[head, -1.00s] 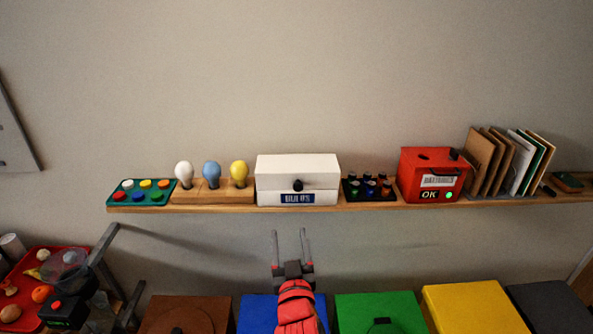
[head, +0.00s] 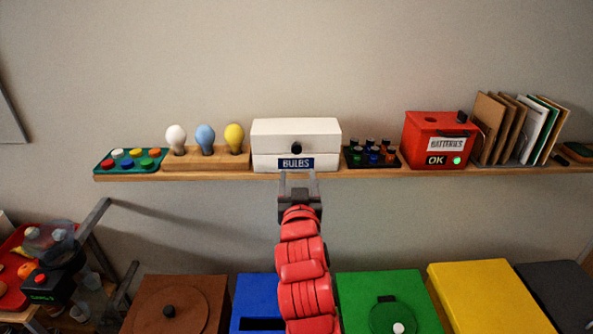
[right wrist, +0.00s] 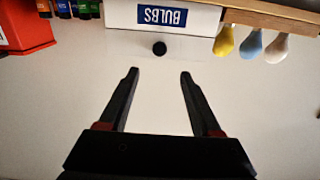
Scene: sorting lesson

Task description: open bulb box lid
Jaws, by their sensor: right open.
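The white bulb box (head: 330,158) stands shut on the wall shelf, with a blue "BULBS" label (head: 296,163) on its front. A round black knob (head: 296,148) sits on the lid's front (head: 270,142), above the label. My right gripper (head: 298,174) is open and empty, just below and in front of the box. In the right wrist view, which is upside down, the black knob (right wrist: 159,48) lies beyond and between the open fingertips (right wrist: 159,74), apart from them. The box body (right wrist: 205,17) shows at the top. My left gripper is not in view.
Three bulbs on a wooden block (head: 205,162) stand left of the box. A dark rack of small batteries (head: 371,157) and a red box (head: 435,140) stand right. The shelf edge (head: 220,173) runs under the box. Coloured bins, including a green one (head: 375,290), lie below.

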